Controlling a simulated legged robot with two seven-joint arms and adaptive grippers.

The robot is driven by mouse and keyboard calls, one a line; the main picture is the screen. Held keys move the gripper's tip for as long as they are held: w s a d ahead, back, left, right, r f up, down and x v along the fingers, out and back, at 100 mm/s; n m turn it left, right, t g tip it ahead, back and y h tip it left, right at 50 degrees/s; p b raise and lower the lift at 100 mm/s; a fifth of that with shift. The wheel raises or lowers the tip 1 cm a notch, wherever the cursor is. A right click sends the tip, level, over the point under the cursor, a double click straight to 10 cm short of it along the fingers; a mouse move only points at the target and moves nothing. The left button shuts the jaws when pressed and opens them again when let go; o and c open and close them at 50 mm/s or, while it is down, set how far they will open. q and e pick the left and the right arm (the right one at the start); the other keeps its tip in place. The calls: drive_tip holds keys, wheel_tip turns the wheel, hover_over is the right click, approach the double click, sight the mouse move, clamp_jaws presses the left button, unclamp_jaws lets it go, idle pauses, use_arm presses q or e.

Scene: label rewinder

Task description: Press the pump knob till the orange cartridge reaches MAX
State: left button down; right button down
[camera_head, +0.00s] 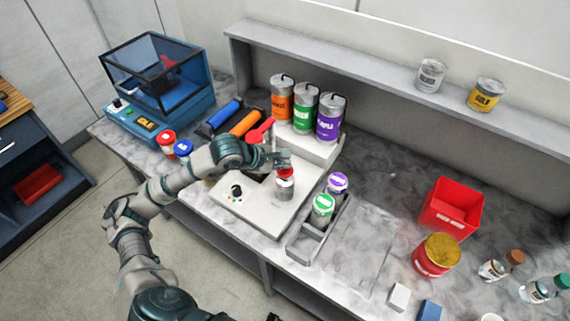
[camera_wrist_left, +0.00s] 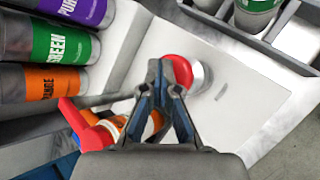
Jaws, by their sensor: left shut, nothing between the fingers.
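The pump knob is red and round (camera_head: 285,173). It sits on a short silver cylinder on the white machine (camera_head: 250,207), and it also shows in the left wrist view (camera_wrist_left: 183,70). My left gripper (camera_head: 282,160) is shut and empty. Its fingertips (camera_wrist_left: 163,68) are at the knob and overlap its edge in the wrist view; I cannot tell whether they touch. A small cartridge with an orange label (camera_wrist_left: 118,124) sits by the red lever (camera_head: 262,131), partly hidden by my fingers. Its fill level and MAX mark are not readable.
Orange (camera_head: 282,103), green (camera_head: 305,110) and purple (camera_head: 330,119) tanks stand behind the machine. A grey tray (camera_head: 304,246) at its right holds green and purple cartridges. A red bin (camera_head: 451,206) stands farther right. A blue machine (camera_head: 160,108) is at left.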

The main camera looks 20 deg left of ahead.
use_arm(q)
drive_tip(key=shift+f, duration=0.35)
drive_tip(key=shift+r, duration=0.1)
idle(0.3)
drive_tip(key=shift+r+p, duration=0.85)
drive_tip(key=shift+r, duration=1.1)
drive_tip(key=shift+r, duration=0.1)
wheel_tip(320, 180, up, 5)
drive_tip(key=p, duration=0.3)
idle(1.8)
